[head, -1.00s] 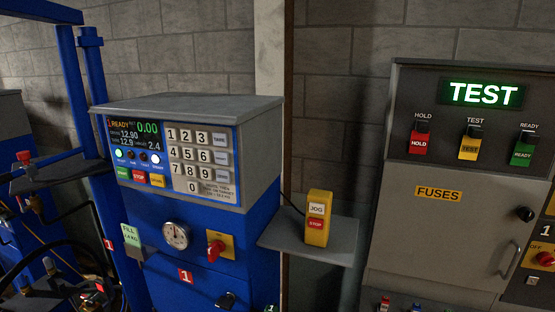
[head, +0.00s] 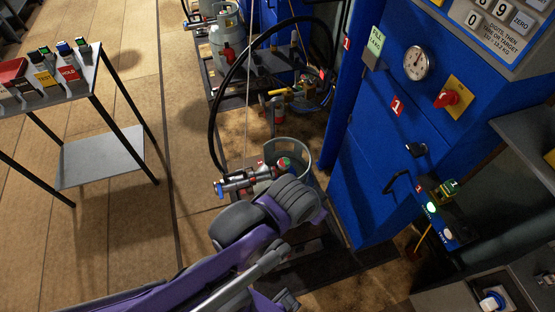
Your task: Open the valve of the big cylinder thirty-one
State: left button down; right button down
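No number is readable on the cylinder. My purple and grey arm comes in from the lower left and covers the cylinder's front and lower part. No fingertips of either gripper are visible.
The blue cabinet (head: 372,150) with gauge (head: 418,62) and red knob (head: 447,98) stands on the right. The black hose (head: 214,120) arcs above the floor. Other cylinders (head: 224,45) stand behind. A small table (head: 70,88) with coloured holders is at left; floor between is clear.

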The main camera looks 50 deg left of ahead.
aim_at(283, 164)
jog(key=u, duration=1.5)
jog(key=i+l+u, duration=0.15)
jog(key=u, duration=0.2)
jog(key=i+l+u, duration=0.2)
jog(key=u, duration=0.15)
